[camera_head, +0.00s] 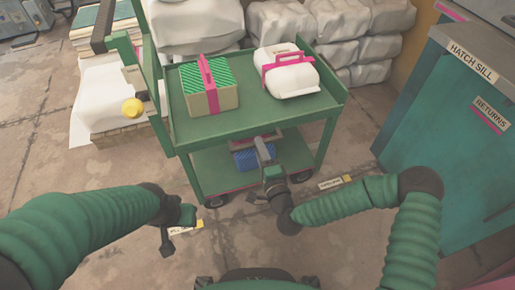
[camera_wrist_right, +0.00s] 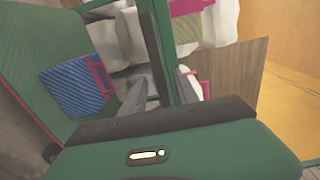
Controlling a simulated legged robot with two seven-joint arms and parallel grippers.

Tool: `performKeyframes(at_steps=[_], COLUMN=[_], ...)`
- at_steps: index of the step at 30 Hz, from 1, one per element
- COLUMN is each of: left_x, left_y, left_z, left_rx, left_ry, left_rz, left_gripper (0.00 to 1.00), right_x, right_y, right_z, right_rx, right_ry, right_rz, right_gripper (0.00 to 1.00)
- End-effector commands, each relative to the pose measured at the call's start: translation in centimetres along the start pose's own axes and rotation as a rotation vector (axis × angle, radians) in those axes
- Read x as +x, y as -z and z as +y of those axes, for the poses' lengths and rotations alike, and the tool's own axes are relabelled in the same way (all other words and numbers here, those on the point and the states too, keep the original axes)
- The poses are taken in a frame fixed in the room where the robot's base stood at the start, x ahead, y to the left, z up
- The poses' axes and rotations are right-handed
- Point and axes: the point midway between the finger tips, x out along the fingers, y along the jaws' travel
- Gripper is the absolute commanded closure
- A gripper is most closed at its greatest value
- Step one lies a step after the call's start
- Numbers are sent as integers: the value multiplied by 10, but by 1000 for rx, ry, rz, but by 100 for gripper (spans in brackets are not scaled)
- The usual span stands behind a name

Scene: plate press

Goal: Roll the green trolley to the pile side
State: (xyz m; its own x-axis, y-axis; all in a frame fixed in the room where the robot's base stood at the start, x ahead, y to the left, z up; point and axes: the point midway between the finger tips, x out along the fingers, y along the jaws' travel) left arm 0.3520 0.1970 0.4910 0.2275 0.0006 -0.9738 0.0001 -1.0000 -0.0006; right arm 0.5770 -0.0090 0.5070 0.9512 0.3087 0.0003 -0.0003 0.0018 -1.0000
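The green trolley (camera_head: 185,132) stands in front of me with two shelves, corner posts and dark wheels. Its upper shelf carries a tan box (camera_head: 211,88) with a ribbed green top and pink strap, and a white bundle (camera_head: 289,72) with a pink strap. A blue ribbed item (camera_head: 245,159) sits on the lower shelf; it also shows in the right wrist view (camera_wrist_right: 77,90). My right gripper (camera_head: 263,148) is at the trolley's front edge, its fingers apart around a green edge; contact is unclear. My left gripper (camera_head: 180,228) hangs over the floor left of the trolley, its fingers unclear.
White sacks (camera_head: 380,20) are piled behind the trolley. A stack of sheets (camera_head: 108,85) stands on the left. A teal cabinet (camera_head: 440,130) labelled HATCH SILL and RETURNS stands on the right. Floor labels (camera_head: 335,182) lie near the trolley. Bare floor lies in front.

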Motion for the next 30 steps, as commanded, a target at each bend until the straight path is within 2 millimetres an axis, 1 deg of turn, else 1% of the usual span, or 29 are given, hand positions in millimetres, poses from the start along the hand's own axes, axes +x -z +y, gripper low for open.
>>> performKeyframes(at_steps=[1,3,6,13,14,22,30], left_x=[7,10,11,10,10,10,10], left_y=[-2,-2,-3,-2,-2,-2,-2], left_z=[0,0,0,0,0,0,0], left_rx=[0,0,0,0,0,0,0], left_ry=[0,0,0,0,0,0,0], left_rz=[0,0,0,0,0,0,0], left_gripper=[64,64,64,64,64,64,64], right_x=[8,17,24,25,25,25,24], right_y=[0,0,0,0,0,0,0], right_z=[4,3,1,0,0,1,2], right_rx=[-2,-1,-1,-1,-1,-1,-1], right_ry=[2,1,-1,-2,-2,-2,-4], right_rz=[1,0,0,0,0,0,-1], right_gripper=[64,64,64,64,65,100,100])
